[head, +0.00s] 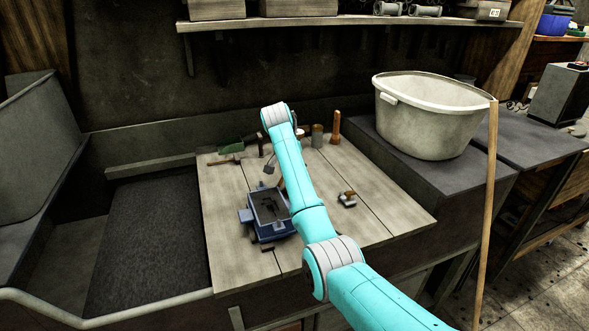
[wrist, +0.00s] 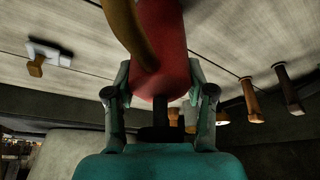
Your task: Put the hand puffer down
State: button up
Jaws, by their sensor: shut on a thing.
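In the wrist view, my gripper (wrist: 157,92) is shut on the red hand puffer (wrist: 168,50), with one finger on each side of its body. A curved brownish tube (wrist: 128,30) runs along the puffer in that view. The puffer lies against the picture of the wooden work board behind it; whether it touches the board cannot be told. In the head view, my own arm hides the gripper and the puffer. The wooden board (head: 375,205) shows there on the bench.
A blue moulding box (head: 268,208) stands left of my arm. A small wood-and-metal tool (head: 347,199) lies to its right. Wooden-handled tools (head: 335,127) stand at the back, with a green-handled trowel (head: 230,148) at the back left. A white tub (head: 435,120) is right. The board's right front is clear.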

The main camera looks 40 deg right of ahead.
jog(key=o, duration=1.4)
jog(key=shift+f, duration=0.1)
